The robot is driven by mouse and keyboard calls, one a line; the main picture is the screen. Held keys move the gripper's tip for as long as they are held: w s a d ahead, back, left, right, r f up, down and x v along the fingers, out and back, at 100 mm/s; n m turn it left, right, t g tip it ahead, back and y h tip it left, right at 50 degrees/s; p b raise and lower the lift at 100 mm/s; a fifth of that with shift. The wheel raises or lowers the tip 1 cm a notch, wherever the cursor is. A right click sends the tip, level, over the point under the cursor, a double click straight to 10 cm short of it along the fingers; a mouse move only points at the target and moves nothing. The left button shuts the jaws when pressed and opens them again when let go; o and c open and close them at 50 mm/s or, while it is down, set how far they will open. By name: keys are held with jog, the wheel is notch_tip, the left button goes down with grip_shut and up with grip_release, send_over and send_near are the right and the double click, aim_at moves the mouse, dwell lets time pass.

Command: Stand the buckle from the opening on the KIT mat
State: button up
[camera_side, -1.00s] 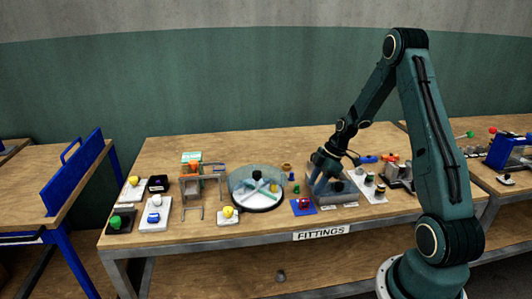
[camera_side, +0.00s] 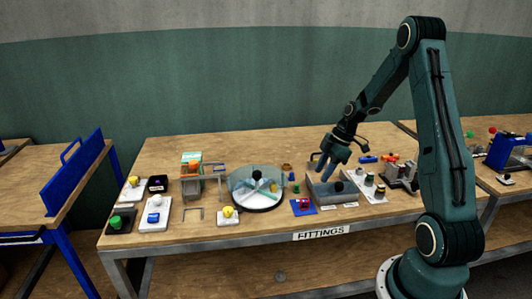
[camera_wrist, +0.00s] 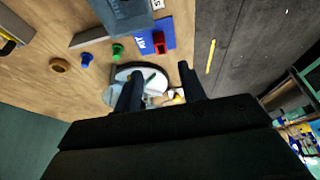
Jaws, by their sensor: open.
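The blue KIT mat (camera_side: 312,211) lies near the front edge of the bench, and its printed letters show in the wrist view (camera_wrist: 147,47). A small red piece (camera_side: 304,203) stands on it and also shows in the wrist view (camera_wrist: 159,42); I cannot tell whether it is the buckle. A round white turntable (camera_side: 262,207) with dividers and a clear guard (camera_side: 242,181) stands left of the mat. A green piece shows on it. My gripper (camera_side: 328,166) is open and apparently empty, above the grey box and behind the mat. Its two fingers (camera_wrist: 160,88) are spread apart.
A grey box (camera_side: 325,195) with labels in front stands right of the mat. Small green and blue pegs (camera_wrist: 87,59) and a brass ring (camera_wrist: 60,65) stand behind the mat. A white tray (camera_side: 367,184) with several fittings is farther right. Bare wood lies behind.

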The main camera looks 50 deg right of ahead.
jog(key=s+a+r+m+h, duration=0.2)
jog(key=s+a+r+m, duration=0.15)
jog(key=a+r, duration=1.3)
jog(key=s+a+r+m+t, duration=0.1)
jog(key=s+a+r+m, duration=0.1)
jog(key=s+a, duration=0.3)
jog(key=s+a+r+m+t+h, duration=0.1)
jog(key=s+a+r+m, duration=0.1)
jog(key=s+a, duration=0.3)
jog(key=shift+s+r+m, duration=0.35)
jog(key=shift+s+m, duration=0.4)
jog(key=shift+s, duration=0.75)
